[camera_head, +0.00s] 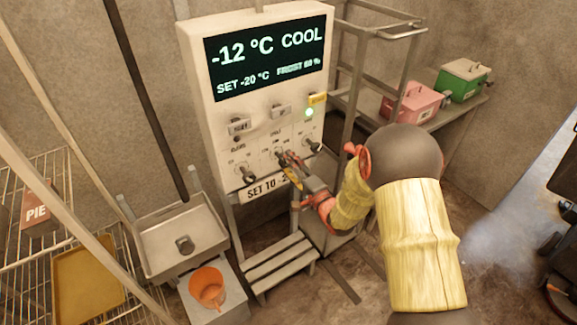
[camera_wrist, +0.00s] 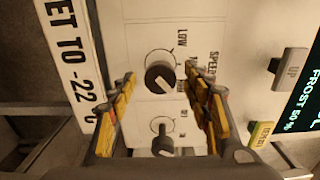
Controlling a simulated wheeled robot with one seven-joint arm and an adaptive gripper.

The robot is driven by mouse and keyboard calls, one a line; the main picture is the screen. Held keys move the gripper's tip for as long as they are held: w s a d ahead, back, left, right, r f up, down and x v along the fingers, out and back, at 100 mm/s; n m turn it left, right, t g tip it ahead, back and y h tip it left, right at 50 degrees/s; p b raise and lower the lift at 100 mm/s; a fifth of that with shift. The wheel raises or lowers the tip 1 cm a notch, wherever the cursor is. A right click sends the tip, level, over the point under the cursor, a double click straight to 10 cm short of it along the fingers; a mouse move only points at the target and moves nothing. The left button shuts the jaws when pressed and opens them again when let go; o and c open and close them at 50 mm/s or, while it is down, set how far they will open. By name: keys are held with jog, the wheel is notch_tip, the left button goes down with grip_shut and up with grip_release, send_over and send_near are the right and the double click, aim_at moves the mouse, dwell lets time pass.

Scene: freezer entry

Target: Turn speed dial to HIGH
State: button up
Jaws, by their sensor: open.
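The speed dial (camera_wrist: 160,76) is a dark round knob on a white plate, with "SPEED" and "LOW" printed beside it in the wrist view. Labels beyond "LOW" are partly hidden by a finger, and I cannot tell its exact setting. My gripper (camera_wrist: 161,82) is open, one yellow-and-red finger on each side of the dial; I cannot tell whether they touch it. In the head view my gripper (camera_head: 289,168) is at the middle dial of the control panel's (camera_head: 214,118) bottom row and mostly hides that dial.
Another dial (camera_wrist: 162,140) sits close beside, also seen at the panel's right (camera_head: 312,144); a left dial (camera_head: 245,173) is further off. Buttons and a display (camera_head: 268,58) are above. A sink (camera_head: 180,235), step stool (camera_head: 278,268) and metal rack (camera_head: 375,75) stand around the panel.

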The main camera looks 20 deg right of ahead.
jog(key=v, duration=1.2)
dwell(0.4)
